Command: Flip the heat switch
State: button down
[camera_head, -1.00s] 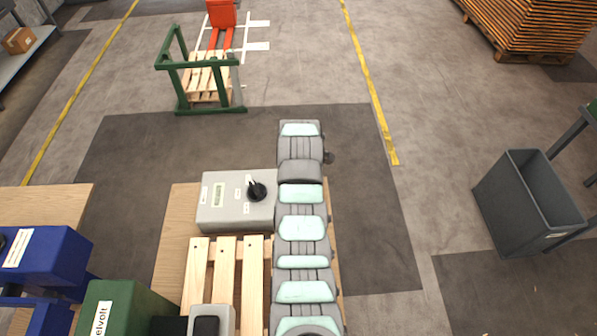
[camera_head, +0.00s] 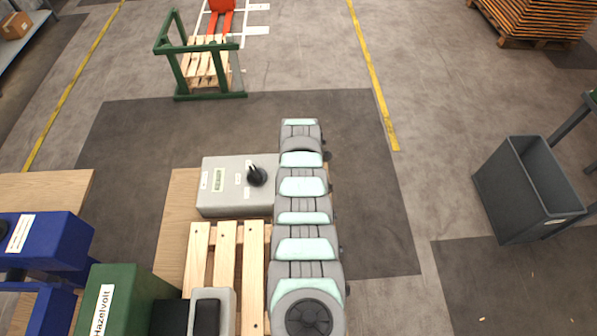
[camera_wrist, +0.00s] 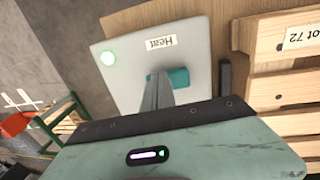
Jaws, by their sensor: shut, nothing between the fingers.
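A teal switch part (camera_wrist: 181,77) shows below the label, partly hidden behind my fingers. My gripper (camera_wrist: 159,80) is shut and empty, its fingertips over or at the switch; I cannot tell whether they touch it. In the head view a grey control box (camera_head: 225,188) with a black knob (camera_head: 257,176) and a small display stands left of my arm. My arm hides the gripper and the Heat label there.
A wooden pallet (camera_head: 227,240) lies just below the control box; its "Lot 72" label (camera_wrist: 305,37) shows in the wrist view. A green box (camera_head: 125,305) and a blue machine (camera_head: 45,243) stand at lower left. A dark bin (camera_head: 530,190) is at right. Floor between is clear.

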jog(key=shift+f, duration=0.15)
jog(key=shift+w+f+b, duration=0.15)
jog(key=shift+f+b, duration=0.1)
jog(key=shift+b, duration=0.45)
jog(key=shift+w, duration=0.1)
jog(key=shift+r, duration=0.1)
jog(key=shift+s+r+p, duration=0.15)
jog(key=shift+s+p, duration=0.35)
jog(key=shift+p, duration=0.75)
jog(key=shift+s+p, duration=0.4)
jog(key=shift+p, duration=0.3)
